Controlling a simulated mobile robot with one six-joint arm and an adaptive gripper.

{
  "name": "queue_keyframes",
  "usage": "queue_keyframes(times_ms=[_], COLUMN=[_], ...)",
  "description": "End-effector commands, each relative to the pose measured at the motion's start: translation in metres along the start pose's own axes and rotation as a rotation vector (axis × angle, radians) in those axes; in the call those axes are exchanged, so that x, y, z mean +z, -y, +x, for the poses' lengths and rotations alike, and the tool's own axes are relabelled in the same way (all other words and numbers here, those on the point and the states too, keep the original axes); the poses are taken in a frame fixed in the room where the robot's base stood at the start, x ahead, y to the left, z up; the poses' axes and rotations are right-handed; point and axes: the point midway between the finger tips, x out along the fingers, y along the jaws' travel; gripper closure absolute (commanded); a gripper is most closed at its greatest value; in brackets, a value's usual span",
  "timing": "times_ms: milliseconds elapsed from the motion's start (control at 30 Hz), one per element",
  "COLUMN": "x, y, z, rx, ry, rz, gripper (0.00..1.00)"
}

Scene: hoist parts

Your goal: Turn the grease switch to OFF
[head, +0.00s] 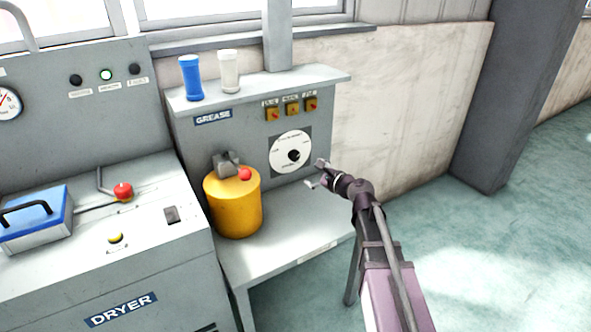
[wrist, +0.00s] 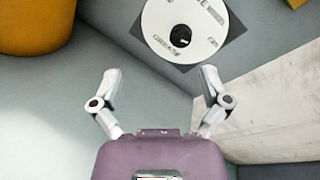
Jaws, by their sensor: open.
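The grease station (head: 240,150) is a grey panel with a shelf and a blue GREASE label (head: 213,117). On its panel is a round white dial with a black centre knob (head: 294,155), to the right of the yellow drum. The dial also shows at the top of the wrist view (wrist: 184,35). Above it are three small orange switches (head: 292,109). My gripper (head: 317,174) is open and empty, just right of and below the dial in the head view. In the wrist view its fingers (wrist: 158,85) are spread apart, clear of the dial.
A yellow drum (head: 236,205) with a red knob stands on the bench left of the dial. A blue cup (head: 190,78) and a white cup (head: 229,71) stand on the shelf above. The dryer (head: 105,265) is at the left. The floor at the right is clear.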

Motion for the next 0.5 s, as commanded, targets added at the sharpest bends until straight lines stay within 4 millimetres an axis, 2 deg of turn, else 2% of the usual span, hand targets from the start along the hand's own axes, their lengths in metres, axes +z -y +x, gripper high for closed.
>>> queue_keyframes(times_ms=[33, 200, 500], x=[-0.014, -0.033, -0.056], y=[-0.005, -0.004, 0.001], z=[0.008, 0.021, 0.034], rx=[-0.026, -0.111, -0.209], ry=[0.011, 0.047, 0.096], rz=[0.049, 0.225, 0.449], gripper=[0.04, 0.04, 0.04])
